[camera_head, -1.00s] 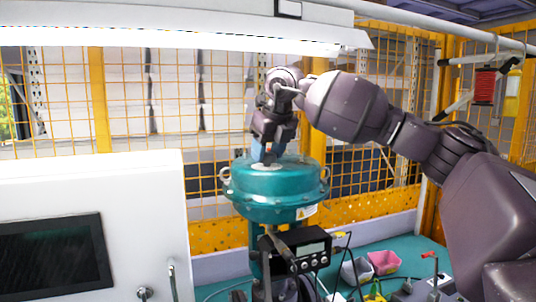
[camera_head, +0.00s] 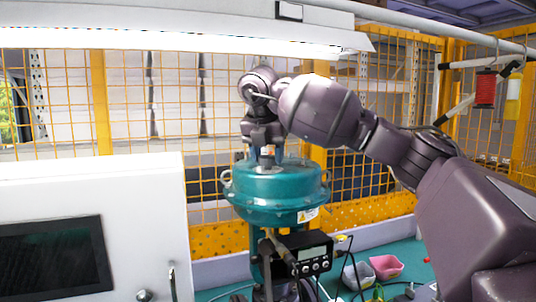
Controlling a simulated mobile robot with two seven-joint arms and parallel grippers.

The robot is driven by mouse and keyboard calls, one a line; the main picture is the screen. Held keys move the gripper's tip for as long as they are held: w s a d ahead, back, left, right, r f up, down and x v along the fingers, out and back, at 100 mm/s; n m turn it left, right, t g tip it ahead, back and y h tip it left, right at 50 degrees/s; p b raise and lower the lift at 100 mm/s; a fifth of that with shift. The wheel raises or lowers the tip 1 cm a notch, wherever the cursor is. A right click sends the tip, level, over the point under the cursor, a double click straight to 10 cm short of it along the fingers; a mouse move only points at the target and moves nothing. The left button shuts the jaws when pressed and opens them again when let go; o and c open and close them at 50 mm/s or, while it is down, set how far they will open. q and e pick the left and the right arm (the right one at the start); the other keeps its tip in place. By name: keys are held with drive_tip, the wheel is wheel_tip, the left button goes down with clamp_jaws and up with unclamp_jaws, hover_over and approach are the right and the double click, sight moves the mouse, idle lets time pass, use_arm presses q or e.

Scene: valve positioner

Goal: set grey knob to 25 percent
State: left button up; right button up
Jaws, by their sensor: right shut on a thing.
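The valve has a round teal actuator housing (camera_head: 275,190) in the middle of the view. My right gripper (camera_head: 267,160) points straight down onto the centre of its top, shut on a small grey knob there. The fingers hide most of the knob, and I cannot read its setting or any scale. Below the housing is a black positioner box (camera_head: 305,252) with a display and small round buttons; the display's text is too small to read. My left gripper is not in view.
A white cabinet (camera_head: 90,190) with a dark screen (camera_head: 55,255) stands at the left. A yellow mesh fence (camera_head: 220,110) is behind.

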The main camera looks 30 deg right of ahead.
drive_tip(key=shift+m, duration=0.7)
drive_tip(key=shift+g, duration=0.3)
drive_tip(key=o, duration=0.9)
drive_tip(key=shift+a+r, duration=0.2)
drive_tip(key=shift+r, duration=0.25)
drive_tip(key=s+a, duration=0.2)
drive_tip(key=a, duration=0.1)
drive_tip(key=s+a, duration=0.2)
drive_tip(key=a, duration=0.2)
drive_tip(key=s+a+b, duration=0.1)
drive_tip(key=s+a, duration=0.1)
drive_tip(key=a, duration=0.1)
drive_tip(key=shift+s+a+r, duration=0.1)
drive_tip(key=shift+s+a, duration=0.1)
